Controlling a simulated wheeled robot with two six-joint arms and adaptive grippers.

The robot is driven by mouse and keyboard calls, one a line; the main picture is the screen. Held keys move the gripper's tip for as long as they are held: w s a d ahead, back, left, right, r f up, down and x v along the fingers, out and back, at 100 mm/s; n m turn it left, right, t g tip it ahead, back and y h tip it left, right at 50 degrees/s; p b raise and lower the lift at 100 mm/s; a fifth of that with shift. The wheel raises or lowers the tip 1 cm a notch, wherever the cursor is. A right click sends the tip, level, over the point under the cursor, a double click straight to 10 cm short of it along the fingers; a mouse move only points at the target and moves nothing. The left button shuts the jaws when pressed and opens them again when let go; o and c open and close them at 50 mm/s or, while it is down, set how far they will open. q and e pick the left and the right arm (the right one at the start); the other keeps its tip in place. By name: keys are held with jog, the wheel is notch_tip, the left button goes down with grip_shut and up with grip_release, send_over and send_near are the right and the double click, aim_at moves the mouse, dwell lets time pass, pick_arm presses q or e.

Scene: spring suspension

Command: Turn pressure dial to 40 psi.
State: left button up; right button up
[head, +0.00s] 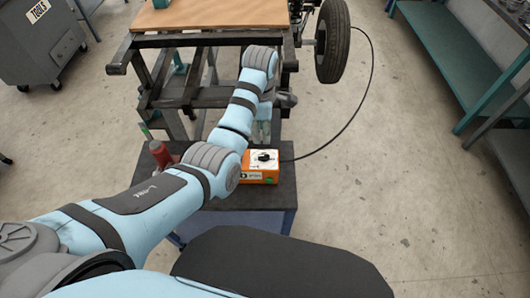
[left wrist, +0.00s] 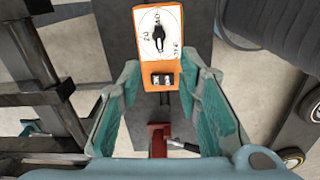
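The pressure dial is a black knob (head: 264,156) on the white face of an orange box (head: 262,180) on the dark cart top. In the left wrist view the knob (left wrist: 158,36) stands roughly lengthwise on the box (left wrist: 142,62), with small markings around it, one like "20" at its left. Its exact setting is too small to tell. My left gripper (head: 262,132) is just behind the box, partly hidden by my arm. In the left wrist view my left gripper (left wrist: 160,68) has its teal fingers spread wide, empty and apart from the knob. My right gripper is out of view.
A red tool (head: 160,153) stands on the cart (head: 250,196) left of the box. A black hose (head: 352,118) runs from the box to the tire (head: 332,42). A dark metal frame (head: 165,102) stands behind the cart. Open floor lies to the right.

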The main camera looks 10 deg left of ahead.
aim_at(265, 156)
pick_arm(q)
jog(key=shift+n, duration=0.4)
jog(key=f+b, duration=0.1)
jog(key=f, duration=0.3)
jog(key=f+b, duration=0.2)
jog(key=f, duration=0.2)
jog(key=f+b, duration=0.1)
jog(key=f, duration=0.3)
jog(key=shift+w+d+f, duration=0.25)
jog(key=shift+d+f, duration=0.1)
jog(key=shift+f, duration=0.05)
jog(key=shift+c, duration=0.6)
grip_shut()
